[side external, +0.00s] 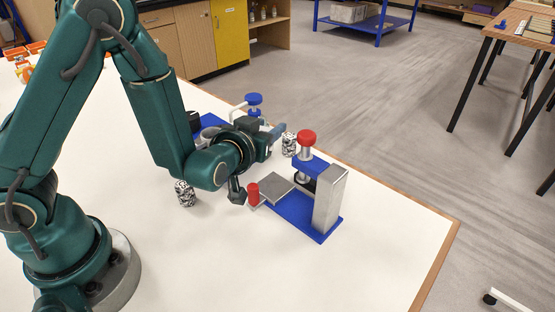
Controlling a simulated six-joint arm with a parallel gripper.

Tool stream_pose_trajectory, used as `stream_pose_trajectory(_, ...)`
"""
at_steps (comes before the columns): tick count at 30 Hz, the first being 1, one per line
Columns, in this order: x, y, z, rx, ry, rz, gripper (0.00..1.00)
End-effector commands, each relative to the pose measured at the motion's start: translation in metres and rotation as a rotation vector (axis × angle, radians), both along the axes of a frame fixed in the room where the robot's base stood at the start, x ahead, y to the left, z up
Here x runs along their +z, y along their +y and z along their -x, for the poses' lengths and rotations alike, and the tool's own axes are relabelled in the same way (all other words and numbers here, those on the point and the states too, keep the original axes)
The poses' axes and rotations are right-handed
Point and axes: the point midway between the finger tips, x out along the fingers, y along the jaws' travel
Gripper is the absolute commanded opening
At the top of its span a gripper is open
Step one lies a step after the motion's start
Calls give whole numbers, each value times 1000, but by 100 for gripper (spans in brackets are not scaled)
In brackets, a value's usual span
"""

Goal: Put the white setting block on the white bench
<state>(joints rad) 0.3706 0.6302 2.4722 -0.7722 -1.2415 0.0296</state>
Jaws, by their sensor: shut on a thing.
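My gripper (237,196) points down beside my wrist, a little left of the red-handled press. Only a dark finger part shows clearly, and my wrist covers the rest. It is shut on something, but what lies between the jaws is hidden. I cannot clearly make out a white setting block. The white bench (370,250) is the broad white tabletop with a wooden edge. I cannot tell whether the held thing touches it.
A press (329,205) with a blue base, grey upright and red knob stands close right of my gripper. Another blue-knobbed device (254,99) stands behind my wrist. Patterned cylinders stand at left (185,193) and behind (289,145). The front of the bench is clear.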

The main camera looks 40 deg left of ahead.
Motion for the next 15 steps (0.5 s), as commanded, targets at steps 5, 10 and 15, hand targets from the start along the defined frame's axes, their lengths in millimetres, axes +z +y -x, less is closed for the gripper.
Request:
stream_pose_trajectory(5, -30, 0, 0, 1, 4, -2, 0)
stream_pose_trajectory(10, -46, 0, 0, 0, 0, -1, 0)
stream_pose_trajectory(15, -49, -4, -1, -3, -3, 1, 0)
